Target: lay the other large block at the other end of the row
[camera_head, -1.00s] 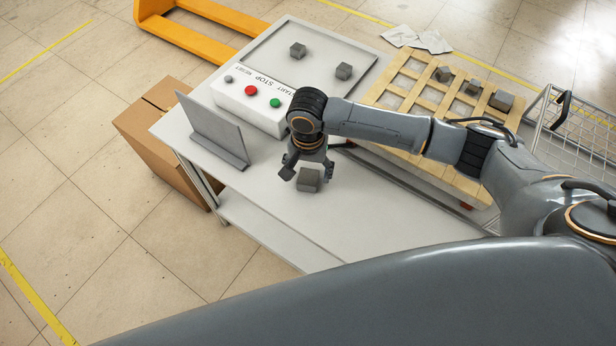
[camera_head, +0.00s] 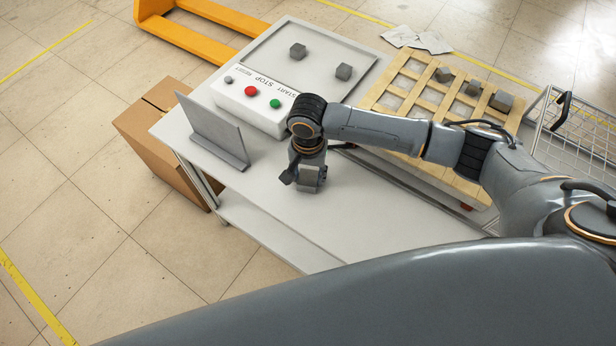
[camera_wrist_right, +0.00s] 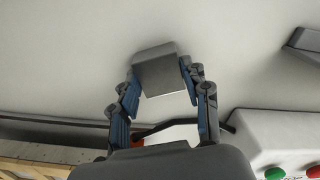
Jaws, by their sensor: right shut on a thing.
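In the right wrist view the block (camera_wrist_right: 158,70) sits between the two fingers of the right gripper (camera_wrist_right: 159,82). Three grey blocks lie on the wooden pallet at the right: a left one (camera_head: 444,74), a middle one (camera_head: 473,88) and a right, larger one (camera_head: 502,101). Two more grey blocks, one (camera_head: 298,50) and another (camera_head: 343,72), sit apart on the heater's top plate (camera_head: 318,62). My left gripper is not in view.
The heater's front panel (camera_head: 238,102) has grey, red and green buttons. A grey upright plate (camera_head: 214,130) stands on the white table (camera_head: 370,215) left of my gripper. The wooden pallet (camera_head: 400,88) lies right, beside a wire basket (camera_head: 575,125). The table's right part is clear.

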